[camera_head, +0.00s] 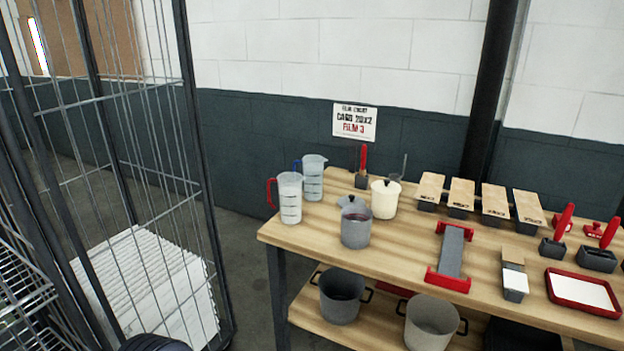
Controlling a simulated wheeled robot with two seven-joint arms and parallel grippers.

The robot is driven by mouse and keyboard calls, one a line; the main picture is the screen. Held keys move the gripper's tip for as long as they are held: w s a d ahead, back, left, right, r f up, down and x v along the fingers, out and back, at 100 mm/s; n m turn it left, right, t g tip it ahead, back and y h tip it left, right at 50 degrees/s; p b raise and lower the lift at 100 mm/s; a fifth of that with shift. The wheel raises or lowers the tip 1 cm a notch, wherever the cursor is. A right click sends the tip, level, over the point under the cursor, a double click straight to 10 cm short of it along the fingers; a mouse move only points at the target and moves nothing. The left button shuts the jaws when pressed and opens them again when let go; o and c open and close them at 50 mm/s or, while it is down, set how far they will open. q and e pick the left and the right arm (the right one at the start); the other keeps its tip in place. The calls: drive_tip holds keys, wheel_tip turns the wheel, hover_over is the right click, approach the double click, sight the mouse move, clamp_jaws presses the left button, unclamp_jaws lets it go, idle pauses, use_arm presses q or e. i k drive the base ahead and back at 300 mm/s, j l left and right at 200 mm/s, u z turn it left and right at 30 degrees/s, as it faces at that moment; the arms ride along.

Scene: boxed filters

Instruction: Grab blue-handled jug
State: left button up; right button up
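The blue-handled jug (313,180) is a clear measuring jug with dark markings. It stands upright near the back left corner of the wooden table (330,240), with its blue handle pointing left. A similar red-handled jug (290,200) stands in front of it and slightly left, overlapping its lower left side in the picture. Neither of my grippers is in view.
Pots sit on the lower shelf. A tall wire cage (205,200) stands left, with floor between it and the table.

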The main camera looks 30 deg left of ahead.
sight(313, 165)
drive_tip(key=u, duration=0.4)
drive_tip(key=i+j+u, duration=0.2)
drive_tip(key=u, duration=0.15)
drive_tip(key=i+j+u, duration=0.1)
drive_tip(key=i+u, duration=0.45)
drive_tip(key=u, duration=0.15)
